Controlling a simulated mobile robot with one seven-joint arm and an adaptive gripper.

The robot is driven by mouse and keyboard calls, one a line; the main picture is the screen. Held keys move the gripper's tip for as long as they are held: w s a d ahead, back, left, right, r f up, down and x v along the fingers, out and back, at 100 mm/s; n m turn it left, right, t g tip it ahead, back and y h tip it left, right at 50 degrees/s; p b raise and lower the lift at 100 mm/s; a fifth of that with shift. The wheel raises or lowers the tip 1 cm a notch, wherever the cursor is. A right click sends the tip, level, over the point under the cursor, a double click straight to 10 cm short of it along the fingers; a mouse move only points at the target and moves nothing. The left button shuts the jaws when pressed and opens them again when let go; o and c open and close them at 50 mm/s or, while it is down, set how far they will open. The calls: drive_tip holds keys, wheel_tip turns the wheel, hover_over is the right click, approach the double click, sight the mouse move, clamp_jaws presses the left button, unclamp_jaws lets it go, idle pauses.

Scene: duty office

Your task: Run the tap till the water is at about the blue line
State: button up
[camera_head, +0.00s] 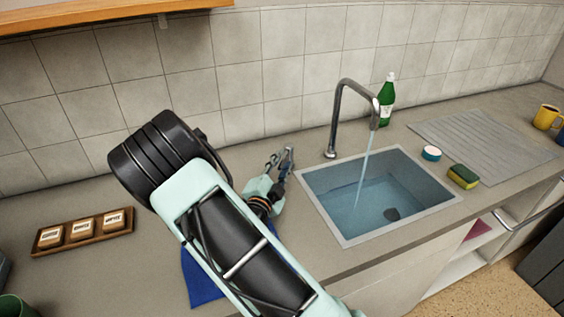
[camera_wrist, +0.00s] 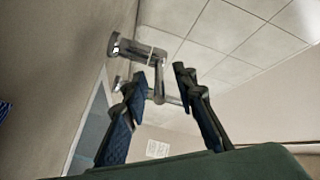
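The chrome tap (camera_head: 342,105) stands behind the sink, and a stream of water (camera_head: 364,165) falls from its spout into the basin. The sink (camera_head: 340,241) holds bluish water (camera_head: 375,204) above its dark drain. I cannot make out a separate blue line on its walls. My gripper (camera_head: 280,158) is just left of the tap's base and the sink's back left corner, above the counter. In the wrist view my gripper (camera_wrist: 160,78) has its fingers apart, with grey metal pieces (camera_wrist: 152,55) showing between and beyond them; contact cannot be told. The tap's handle is not clearly seen.
A green bottle (camera_head: 387,100) stands behind the sink. A small round blue-and-white item (camera_head: 431,153) and a sponge (camera_head: 463,176) lie right of it, by the ridged drainboard (camera_head: 483,140). A wooden tray (camera_head: 110,229) sits at left; a blue cloth (camera_head: 201,283) lies beneath my arm.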

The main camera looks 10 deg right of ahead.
clamp_jaws()
